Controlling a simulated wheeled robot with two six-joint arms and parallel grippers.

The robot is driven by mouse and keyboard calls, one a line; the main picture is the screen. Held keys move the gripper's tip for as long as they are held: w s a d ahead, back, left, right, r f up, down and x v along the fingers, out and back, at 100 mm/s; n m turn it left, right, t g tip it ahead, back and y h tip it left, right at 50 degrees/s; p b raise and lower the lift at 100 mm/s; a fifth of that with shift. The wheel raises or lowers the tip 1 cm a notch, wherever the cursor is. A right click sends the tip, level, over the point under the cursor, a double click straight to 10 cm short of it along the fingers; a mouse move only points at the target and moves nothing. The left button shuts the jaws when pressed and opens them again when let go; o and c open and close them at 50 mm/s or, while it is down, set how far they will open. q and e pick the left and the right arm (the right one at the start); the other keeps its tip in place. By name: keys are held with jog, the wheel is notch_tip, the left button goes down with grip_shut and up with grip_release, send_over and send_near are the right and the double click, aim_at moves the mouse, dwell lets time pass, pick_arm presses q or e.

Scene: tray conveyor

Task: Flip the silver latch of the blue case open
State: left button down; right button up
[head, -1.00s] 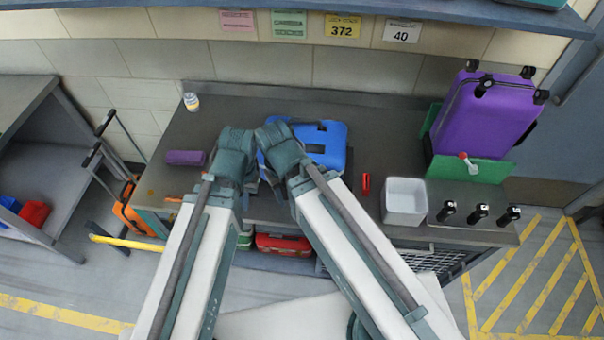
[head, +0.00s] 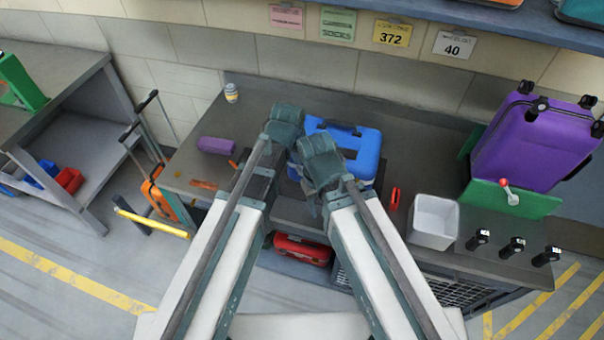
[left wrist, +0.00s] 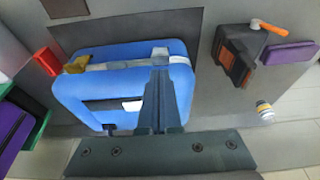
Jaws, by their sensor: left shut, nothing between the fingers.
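The blue case (head: 352,150) lies on the workbench, partly hidden behind my arms in the head view. In the left wrist view the blue case (left wrist: 125,90) shows a grey band along one edge, with a silver latch (left wrist: 160,54) at the right end and a yellow latch (left wrist: 76,65) at the left end. My left gripper (left wrist: 160,74) is shut and empty, its tips close to the silver latch in that picture; I cannot tell if they touch. My right gripper (head: 312,200) is beside the case's near left part; its fingers are mostly hidden.
A purple box (head: 216,145) and a small can (head: 231,92) are on the left. A black box with an orange lever (left wrist: 238,52) stands beside the case. A red object (head: 393,198), a white bin (head: 433,222) and a purple suitcase (head: 530,140) are on the right.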

aim_at(301, 169)
pick_arm(q)
jog(key=shift+b+x, duration=1.3)
jog(key=shift+x, duration=0.6)
jog(key=shift+f, duration=0.1)
